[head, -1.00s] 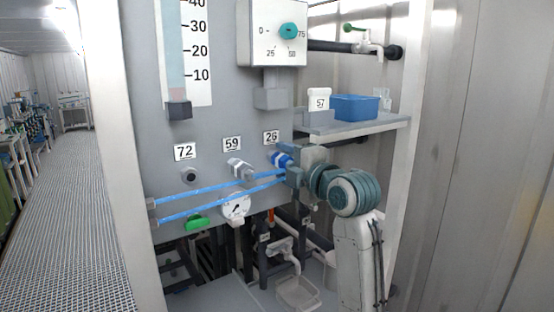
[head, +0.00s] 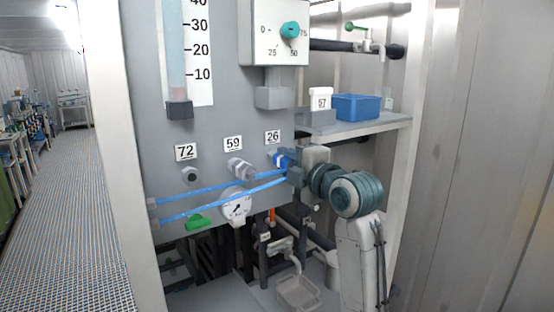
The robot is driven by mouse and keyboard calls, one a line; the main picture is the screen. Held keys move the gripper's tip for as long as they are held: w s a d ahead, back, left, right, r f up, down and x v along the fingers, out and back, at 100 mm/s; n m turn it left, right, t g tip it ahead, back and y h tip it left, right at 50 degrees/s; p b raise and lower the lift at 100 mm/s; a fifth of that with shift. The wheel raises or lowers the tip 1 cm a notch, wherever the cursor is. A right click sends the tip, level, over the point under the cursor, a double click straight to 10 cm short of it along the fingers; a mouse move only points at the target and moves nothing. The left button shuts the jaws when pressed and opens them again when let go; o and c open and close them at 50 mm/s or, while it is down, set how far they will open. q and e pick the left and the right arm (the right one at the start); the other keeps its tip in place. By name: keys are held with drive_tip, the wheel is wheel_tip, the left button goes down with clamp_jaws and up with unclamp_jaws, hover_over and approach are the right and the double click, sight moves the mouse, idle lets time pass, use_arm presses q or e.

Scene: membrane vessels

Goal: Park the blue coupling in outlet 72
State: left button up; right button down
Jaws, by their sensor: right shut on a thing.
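The blue coupling (head: 281,160) is at the outlet under the label 26 (head: 273,137), at the right of the grey panel. My right gripper (head: 292,168) is shut on it; its jaws partly hide it. Whether the coupling is seated in outlet 26 or just in front of it, I cannot tell. Blue hoses (head: 215,205) run from the panel's left edge to the coupling. Outlet 72 (head: 190,174) is a dark, empty-looking port under its label (head: 186,152) at the left of the panel. My left gripper is not in view.
Outlet 59 (head: 240,168) holds a metal fitting between the two. A pressure gauge (head: 236,204) and a green handle (head: 198,222) sit below. A shelf (head: 345,132) with a blue bin (head: 356,107) is at right. The hoses cross the panel front below the outlets.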

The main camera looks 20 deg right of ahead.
drive_tip(key=shift+s+f, duration=0.1)
drive_tip(key=shift+s, duration=0.05)
drive_tip(key=shift+s+d, duration=0.15)
drive_tip(key=shift+s, duration=0.1)
drive_tip(key=shift+v, duration=0.85)
drive_tip(key=shift+s, duration=0.15)
drive_tip(key=shift+s, duration=0.1)
drive_tip(key=shift+p+v, duration=0.35)
drive_tip(key=shift+v, duration=1.15)
